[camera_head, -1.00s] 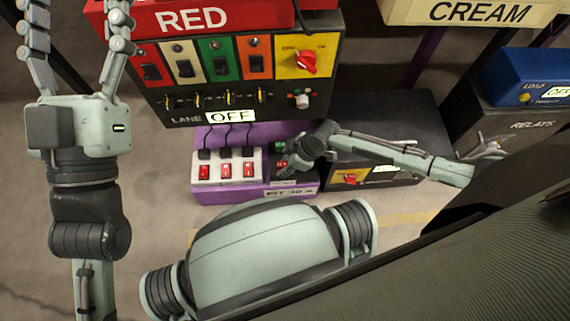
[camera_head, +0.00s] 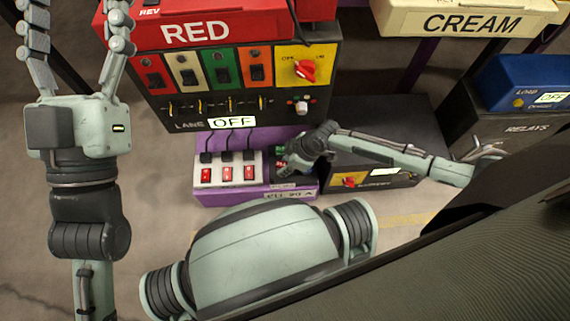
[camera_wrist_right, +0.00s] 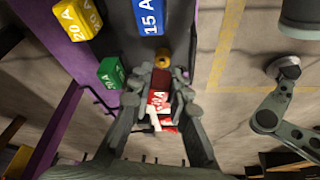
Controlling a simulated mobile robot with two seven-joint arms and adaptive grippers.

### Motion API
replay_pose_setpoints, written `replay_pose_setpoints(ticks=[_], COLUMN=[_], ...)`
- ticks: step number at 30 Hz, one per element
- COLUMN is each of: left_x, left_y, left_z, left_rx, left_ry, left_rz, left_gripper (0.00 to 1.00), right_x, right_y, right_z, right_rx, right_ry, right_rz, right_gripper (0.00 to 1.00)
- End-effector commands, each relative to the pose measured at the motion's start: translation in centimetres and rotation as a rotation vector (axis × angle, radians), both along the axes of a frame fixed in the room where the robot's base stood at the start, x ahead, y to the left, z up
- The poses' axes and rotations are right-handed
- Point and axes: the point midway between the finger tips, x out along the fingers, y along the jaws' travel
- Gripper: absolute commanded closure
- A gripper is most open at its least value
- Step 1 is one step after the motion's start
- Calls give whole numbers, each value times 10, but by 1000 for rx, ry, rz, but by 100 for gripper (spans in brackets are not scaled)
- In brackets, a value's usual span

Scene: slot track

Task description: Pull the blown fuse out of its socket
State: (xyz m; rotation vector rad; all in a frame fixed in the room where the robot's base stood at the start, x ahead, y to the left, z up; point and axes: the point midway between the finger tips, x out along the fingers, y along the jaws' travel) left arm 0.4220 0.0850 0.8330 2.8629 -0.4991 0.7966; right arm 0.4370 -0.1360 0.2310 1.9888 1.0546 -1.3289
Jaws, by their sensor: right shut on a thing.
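My right gripper (camera_head: 284,162) is over the right part of the purple bench unit (camera_head: 215,196), below the control box marked RED. In the right wrist view its fingers (camera_wrist_right: 160,82) are shut on a red fuse (camera_wrist_right: 159,97) with white lettering. I cannot tell whether its lower end is clear of a socket, as the fingers hide much of it. A blue fuse marked 15 A (camera_wrist_right: 151,16), yellow fuses marked 20 A (camera_wrist_right: 75,22) and a green fuse (camera_wrist_right: 111,73) are nearby. My left gripper (camera_head: 79,18) is open and empty at the upper left.
The RED control box (camera_head: 245,122) stands behind, with switches and an OFF display. A white strip with red switches (camera_head: 227,173) is left of my right gripper. A dark box with a red knob (camera_head: 400,125) is to the right. A blue load box (camera_head: 525,80) is further right.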

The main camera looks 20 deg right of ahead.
Motion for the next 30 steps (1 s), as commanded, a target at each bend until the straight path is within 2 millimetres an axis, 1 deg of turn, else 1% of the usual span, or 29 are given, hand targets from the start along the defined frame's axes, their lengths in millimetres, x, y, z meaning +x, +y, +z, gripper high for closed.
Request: replay_pose_setpoints(ticks=[1, 17, 30], left_x=[0, 0, 0], left_y=[0, 0, 0], left_z=[3, 19, 19], left_rx=[0, 0, 0], left_ry=[0, 0, 0], left_rz=[0, 0, 0], left_gripper=[36, 36, 36], right_x=[0, 0, 0], right_y=[0, 0, 0], right_z=[3, 18, 19], right_rx=[0, 0, 0], right_ry=[0, 0, 0], right_rz=[0, 0, 0], right_gripper=[100, 100, 100])
